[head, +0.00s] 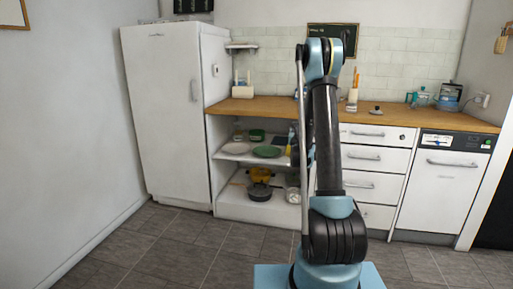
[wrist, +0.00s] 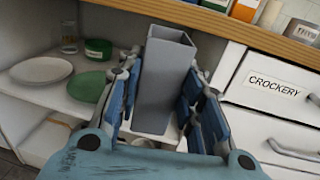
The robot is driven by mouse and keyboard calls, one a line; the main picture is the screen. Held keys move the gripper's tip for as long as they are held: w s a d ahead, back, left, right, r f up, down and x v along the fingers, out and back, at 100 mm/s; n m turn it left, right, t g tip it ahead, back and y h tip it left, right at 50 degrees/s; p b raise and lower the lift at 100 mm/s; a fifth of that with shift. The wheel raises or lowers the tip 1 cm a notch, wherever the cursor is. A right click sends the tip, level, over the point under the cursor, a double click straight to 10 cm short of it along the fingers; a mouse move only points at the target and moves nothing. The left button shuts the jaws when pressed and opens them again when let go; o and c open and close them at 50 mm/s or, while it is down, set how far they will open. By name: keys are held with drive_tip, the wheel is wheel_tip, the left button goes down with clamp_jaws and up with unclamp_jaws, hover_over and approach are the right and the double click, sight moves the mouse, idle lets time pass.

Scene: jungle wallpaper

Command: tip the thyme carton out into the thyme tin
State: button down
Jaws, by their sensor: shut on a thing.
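In the wrist view my gripper (wrist: 165,110) is shut on a tall grey box-shaped thing (wrist: 165,80), held between its blue-padded fingers. No label shows on its visible faces, so I cannot tell whether it is the thyme carton. In the head view my arm stands in front of the counter and hides most of the gripper.
Open shelves below the wooden counter (head: 270,107) hold a white plate (wrist: 42,70), a green plate (wrist: 90,86), a green tin-like container (wrist: 98,49) and pots. A drawer labelled CROCKERY (wrist: 275,80) is to the right. An orange-fronted box (wrist: 245,10) stands on the counter.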

drive_tip(key=shift+n+y, duration=0.6)
drive_tip(key=shift+y, duration=0.3)
drive_tip(key=a+r, duration=0.2)
drive_tip(key=a, duration=0.1)
drive_tip(key=shift+s+r, duration=0.15)
drive_tip(key=shift+r, duration=0.25)
idle(0.4)
